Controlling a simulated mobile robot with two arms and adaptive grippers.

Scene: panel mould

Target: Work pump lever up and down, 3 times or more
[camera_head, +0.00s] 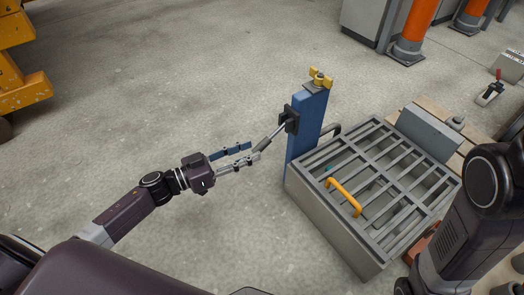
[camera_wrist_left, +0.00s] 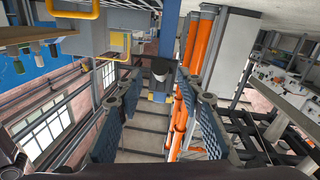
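The pump lever (camera_head: 272,138) is a thin grey rod. It slopes down and left from a black bracket (camera_head: 289,119) on a blue post (camera_head: 307,120). My left gripper (camera_head: 252,151) is at the lever's lower end, with its fingers apart. In the left wrist view, the open blue-padded fingers of my left gripper (camera_wrist_left: 160,88) stand on either side of the view. The dark lever end (camera_wrist_left: 160,68) shows between and beyond their tips, and I see no grip on it. My right arm is at the lower right of the head view; its gripper is not visible.
A grey grated box (camera_head: 325,222) with a yellow handle (camera_head: 344,198) stands right of the post. A yellow valve handle (camera_head: 319,79) tops the post. Orange columns (camera_head: 414,30) stand at the back. The concrete floor left of the post is clear.

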